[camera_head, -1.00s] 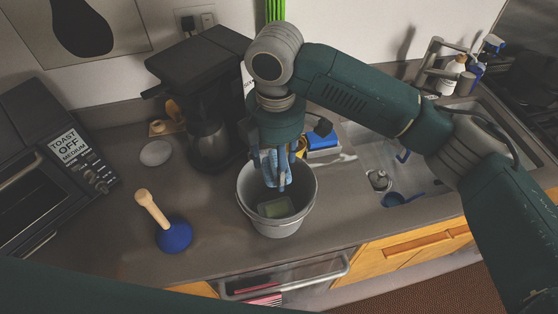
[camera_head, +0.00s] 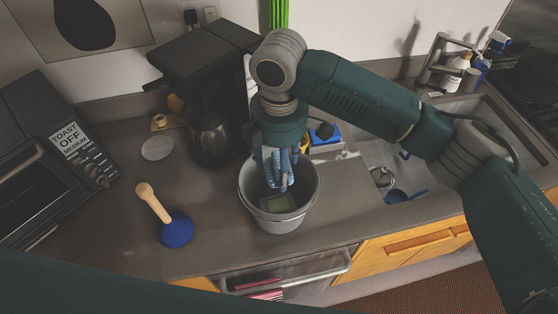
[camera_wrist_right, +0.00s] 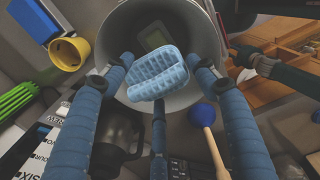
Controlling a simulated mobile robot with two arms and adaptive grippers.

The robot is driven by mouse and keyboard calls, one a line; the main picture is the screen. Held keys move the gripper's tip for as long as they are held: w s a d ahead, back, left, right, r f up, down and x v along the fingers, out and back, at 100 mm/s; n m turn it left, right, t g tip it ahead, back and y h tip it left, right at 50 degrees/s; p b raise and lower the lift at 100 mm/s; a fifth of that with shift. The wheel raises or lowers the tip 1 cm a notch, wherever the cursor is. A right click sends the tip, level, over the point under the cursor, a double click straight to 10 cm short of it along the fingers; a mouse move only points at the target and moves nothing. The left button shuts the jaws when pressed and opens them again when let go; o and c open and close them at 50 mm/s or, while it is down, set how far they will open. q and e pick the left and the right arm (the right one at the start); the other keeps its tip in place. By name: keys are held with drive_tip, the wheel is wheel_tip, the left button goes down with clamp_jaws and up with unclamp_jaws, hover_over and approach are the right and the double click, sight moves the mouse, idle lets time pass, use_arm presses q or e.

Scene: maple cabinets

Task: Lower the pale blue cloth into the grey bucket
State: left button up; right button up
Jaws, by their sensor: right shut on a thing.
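The grey bucket (camera_head: 289,222) stands upright on the counter, and its wide mouth also shows in the right wrist view (camera_wrist_right: 205,32). My right gripper (camera_head: 280,178), with blue ribbed fingers, points down into the bucket's mouth. In the right wrist view the right gripper (camera_wrist_right: 160,72) is shut on the pale blue cloth (camera_wrist_right: 157,76), a folded, quilted-looking piece between its fingertips. The cloth overlaps the bucket opening there; its exact height against the rim is hard to tell. In the head view the fingers largely hide it.
A greenish flat item (camera_head: 277,203) lies inside the bucket. A blue plunger (camera_head: 176,231) stands left of it, a coffee maker (camera_head: 213,138) behind left, a toaster oven (camera_head: 45,185) far left. The sink (camera_head: 400,160) lies right. Counter left of the bucket is mostly clear.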

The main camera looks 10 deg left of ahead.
drive_tip(key=b, duration=0.4)
hover_over(279, 205)
drive_tip(key=shift+f, duration=6.65)
drive_tip(key=shift+f+b, duration=0.65)
drive_tip(key=shift+f, duration=0.55)
drive_tip(key=o, duration=1.1)
drive_tip(key=shift+r, duration=0.1)
